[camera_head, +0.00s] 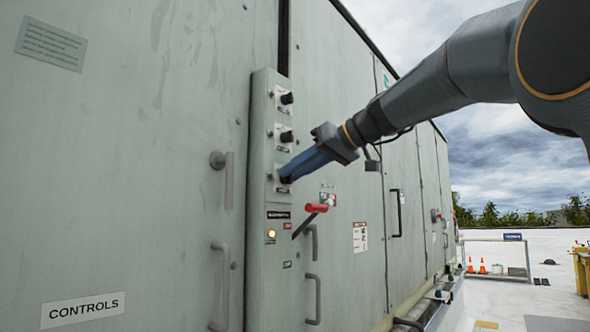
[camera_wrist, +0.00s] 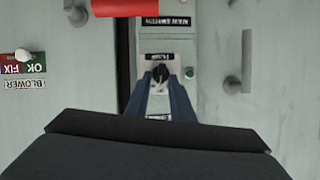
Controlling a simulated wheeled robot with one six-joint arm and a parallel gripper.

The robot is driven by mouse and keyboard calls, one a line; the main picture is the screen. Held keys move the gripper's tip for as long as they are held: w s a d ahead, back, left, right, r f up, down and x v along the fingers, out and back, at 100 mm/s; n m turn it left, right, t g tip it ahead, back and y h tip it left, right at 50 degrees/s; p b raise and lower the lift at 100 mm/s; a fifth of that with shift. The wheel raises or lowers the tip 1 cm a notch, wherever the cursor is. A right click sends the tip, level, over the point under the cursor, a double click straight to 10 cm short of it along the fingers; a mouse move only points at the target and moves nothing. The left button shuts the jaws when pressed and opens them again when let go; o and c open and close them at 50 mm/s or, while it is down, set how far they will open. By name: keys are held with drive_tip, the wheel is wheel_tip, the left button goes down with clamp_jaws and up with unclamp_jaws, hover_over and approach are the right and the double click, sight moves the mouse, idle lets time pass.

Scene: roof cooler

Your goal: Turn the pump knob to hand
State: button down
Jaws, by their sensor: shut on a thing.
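The pump knob (camera_wrist: 160,73) is a small black knob on a white plate in the wrist view, under a dark label that appears upside down there. My gripper (camera_head: 287,175) reaches in from the right to the lowest of the three knobs on the control panel (camera_head: 258,215). Its blue fingers are shut on the pump knob, one on each side of it, and hide most of the knob in the head view. The exact angle of the knob's pointer is too small to read.
Two more black knobs, an upper one (camera_head: 287,98) and a middle one (camera_head: 287,136), sit above. A red-handled lever (camera_head: 316,208) sticks out just below my gripper. Door handles (camera_head: 229,180) stand out on both sides of the panel. An amber lamp (camera_head: 271,234) is lit.

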drive_tip(key=shift+w+d+f+m+g+y+p, duration=0.15)
drive_tip(key=shift+m+g+y, duration=0.25)
drive_tip(key=shift+m, duration=0.45)
drive_tip(key=shift+w+d+f+m+g+y+p, duration=0.1)
drive_tip(key=shift+m+g+y+p, duration=0.15)
drive_tip(key=shift+m+y, duration=0.4)
drive_tip(key=shift+w+d+f+m+g+y+p, duration=0.15)
drive_tip(key=shift+m+g+y+p, duration=0.15)
drive_tip(key=shift+m, duration=0.7)
drive_tip(key=shift+r, duration=0.1)
drive_tip(key=c, duration=1.6)
unclamp_jaws()
drive_tip(key=shift+o, duration=0.2)
drive_tip(key=b+v, duration=0.1)
drive_tip(key=v, duration=0.6)
drive_tip(key=shift+d+r, duration=0.15)
drive_tip(key=shift+d, duration=0.2)
